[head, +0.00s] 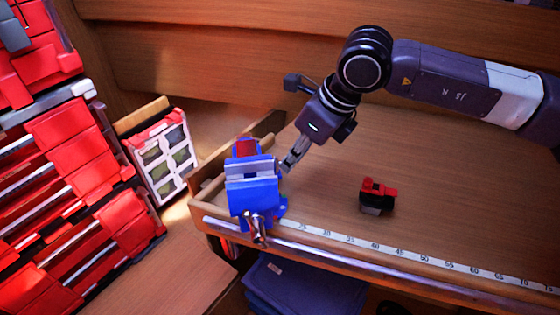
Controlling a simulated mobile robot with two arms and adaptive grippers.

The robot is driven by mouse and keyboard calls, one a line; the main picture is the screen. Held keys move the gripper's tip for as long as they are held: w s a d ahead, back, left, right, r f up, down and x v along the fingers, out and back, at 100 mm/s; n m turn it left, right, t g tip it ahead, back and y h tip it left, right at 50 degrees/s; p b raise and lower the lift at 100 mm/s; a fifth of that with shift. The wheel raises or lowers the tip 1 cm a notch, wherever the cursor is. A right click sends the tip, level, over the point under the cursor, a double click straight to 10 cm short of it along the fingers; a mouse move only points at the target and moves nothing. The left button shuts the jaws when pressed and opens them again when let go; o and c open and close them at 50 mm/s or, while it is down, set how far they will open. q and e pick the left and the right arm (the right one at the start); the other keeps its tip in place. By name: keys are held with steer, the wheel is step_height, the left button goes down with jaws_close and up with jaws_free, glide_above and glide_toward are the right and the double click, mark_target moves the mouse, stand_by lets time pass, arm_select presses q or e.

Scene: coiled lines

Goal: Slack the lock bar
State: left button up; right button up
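A blue vise (252,192) with pale jaws stands at the left front corner of the wooden workbench. A metal screw end with a bar (258,230) sticks out at its front, towards me. I cannot tell for certain whether this is the lock bar. My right gripper (286,166) reaches down from the upper right to the right side of the vise, close to its body. Its fingers look near each other, but the tips are small and I cannot tell whether they are open, shut or touching anything. My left gripper is not in view.
A measuring strip (400,251) runs along the bench's front edge. A small red and black object (377,195) lies on the bench, right of the vise. Red storage bins (75,150) and a case with clear windows (162,155) stand at left. The bench's right part is mostly clear.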

steer(key=p+v, duration=0.1)
steer(key=v, duration=0.5)
stand_by(0.4)
steer(key=shift+f, duration=0.1)
stand_by(0.4)
steer(key=v, duration=1.2)
steer(key=shift+a, duration=0.1)
